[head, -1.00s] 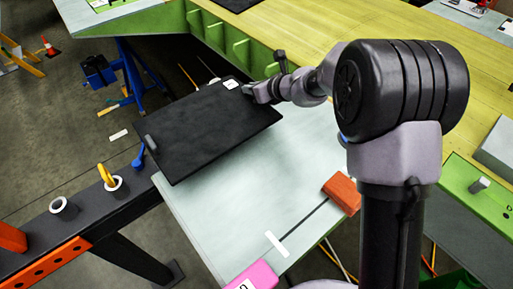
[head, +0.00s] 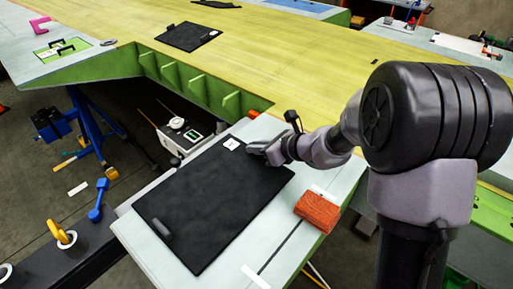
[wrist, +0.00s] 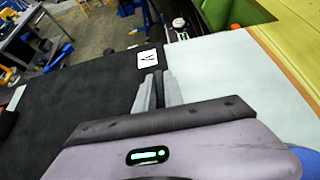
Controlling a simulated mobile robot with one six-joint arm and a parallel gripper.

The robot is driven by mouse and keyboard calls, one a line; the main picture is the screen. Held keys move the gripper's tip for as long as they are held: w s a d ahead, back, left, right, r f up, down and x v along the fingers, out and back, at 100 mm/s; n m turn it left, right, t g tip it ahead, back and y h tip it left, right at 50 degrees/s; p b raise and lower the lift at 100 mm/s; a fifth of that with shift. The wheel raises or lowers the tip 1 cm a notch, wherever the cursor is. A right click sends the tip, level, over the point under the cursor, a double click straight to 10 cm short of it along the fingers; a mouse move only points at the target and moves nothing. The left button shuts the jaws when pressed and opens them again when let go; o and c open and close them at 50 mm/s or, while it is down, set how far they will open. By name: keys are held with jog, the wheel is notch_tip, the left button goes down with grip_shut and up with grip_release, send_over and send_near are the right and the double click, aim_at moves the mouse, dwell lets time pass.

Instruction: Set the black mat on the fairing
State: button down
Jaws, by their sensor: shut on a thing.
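A large flat black mat (head: 212,205) with a white label and a grey block on it is in the head view, over a pale grey panel (head: 130,232). I cannot tell whether it touches the panel. My gripper (head: 260,149) is shut on the mat's edge near the label. In the wrist view the gripper fingers (wrist: 153,88) are together at the edge of the mat (wrist: 75,90), with the pale panel (wrist: 220,75) to the right. Which pale surface is the fairing is not marked. A second black mat (head: 188,37) lies on the yellow wing.
A red-brown block (head: 317,209) sits on the pale panel, right of the mat. The yellow wing skin (head: 290,55) with green ribs runs behind. A blue stand (head: 90,140) and a dark beam with a yellow hook (head: 55,232) are at left. Another pale panel (head: 65,65) is far left.

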jog(key=c, duration=1.9)
grip_release()
jog(key=shift+f, duration=0.2)
jog(key=o, duration=0.4)
jog(key=shift+o, duration=0.2)
jog(key=shift+r, duration=0.1)
jog(key=shift+r, duration=0.1)
jog(key=p+v, duration=0.2)
jog(key=v, duration=1)
jog(key=shift+p, duration=0.4)
jog(key=s+a+r+n+g+h, duration=0.15)
jog(key=s+r+n, duration=0.25)
jog(key=s+n, duration=0.4)
jog(key=s+r+n+g+h, duration=0.1)
jog(key=s+r+n+h, duration=0.15)
jog(key=s+n, duration=0.55)
jog(key=s+d+r+n+t+h, duration=0.1)
jog(key=s+d+n+h, duration=0.2)
jog(key=s+d+n, duration=0.2)
jog(key=s+d, duration=0.1)
jog(key=s, duration=0.2)
jog(key=shift+s+r, duration=0.3)
jog(key=shift+s, duration=0.1)
